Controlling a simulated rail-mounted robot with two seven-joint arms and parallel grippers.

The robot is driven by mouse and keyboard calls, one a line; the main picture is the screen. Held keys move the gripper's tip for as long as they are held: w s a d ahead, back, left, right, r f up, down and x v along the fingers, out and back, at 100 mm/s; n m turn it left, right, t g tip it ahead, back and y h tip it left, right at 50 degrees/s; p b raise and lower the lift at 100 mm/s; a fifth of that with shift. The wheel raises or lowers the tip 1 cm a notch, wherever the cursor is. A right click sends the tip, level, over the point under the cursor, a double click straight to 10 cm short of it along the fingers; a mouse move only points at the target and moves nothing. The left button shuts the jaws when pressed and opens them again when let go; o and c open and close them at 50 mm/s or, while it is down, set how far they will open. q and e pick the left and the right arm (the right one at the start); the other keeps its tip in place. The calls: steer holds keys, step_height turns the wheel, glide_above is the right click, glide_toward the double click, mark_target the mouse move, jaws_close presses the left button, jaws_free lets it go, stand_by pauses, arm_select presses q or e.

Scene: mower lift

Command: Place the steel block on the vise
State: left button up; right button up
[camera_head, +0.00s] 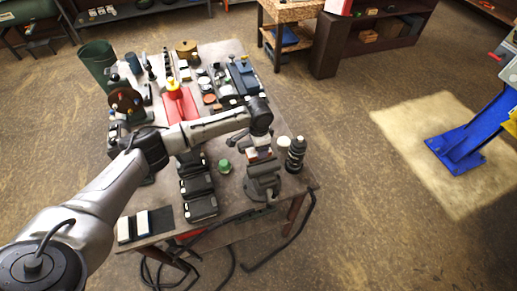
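My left arm comes in from the left and reaches across the workbench (238,208). My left gripper (260,152) points down just above the grey vise (263,184) at the bench's right front corner. Something small, pale and reddish shows around the fingertips. It is too small to tell whether this is a held block or part of the gripper, or whether it touches the vise. Two pale metal blocks (125,229) (142,222) lie side by side on a dark mat (162,219) at the front left. The mat's right part is bare. My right gripper is out of view.
Several black cases (199,187) stand left of the vise, with a green item (224,166) between. A dark bottle (296,154) and a white cup (283,142) stand right of it. A red tool (180,104) lies behind my arm. Cables (281,243) hang in front.

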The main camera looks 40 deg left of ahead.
arm_select(q)
step_height(320, 180, up, 10)
steer(key=b, duration=0.1)
steer(key=shift+m, duration=0.7)
steer(key=s+d+f, duration=0.1)
steer(key=d+f, duration=0.1)
steer(key=f, duration=0.1)
steer(key=s+d+f, duration=0.2)
steer(key=d, duration=0.1)
steer(key=s+d+f, duration=0.2)
steer(key=d+f, duration=0.1)
steer(key=shift+d+f, duration=0.15)
steer(key=shift+f, duration=0.2)
steer(key=s+d+f+n+t+h, duration=0.1)
steer(key=s+d+f, duration=0.35)
steer(key=s, duration=0.45)
steer(key=s+d+f+n+t+h, duration=0.1)
steer(key=s+d+f+t, duration=0.15)
steer(key=s+d, duration=0.45)
steer(key=s+a+n+y, duration=0.1)
steer(key=s+a, duration=0.2)
steer(key=s, duration=0.3)
steer(key=s+a+n, duration=0.2)
steer(key=s+a, duration=0.1)
steer(key=s, duration=0.4)
steer(key=shift+s+a+r+y, duration=0.2)
steer(key=shift+a+r+y, duration=0.15)
steer(key=shift+y, duration=0.05)
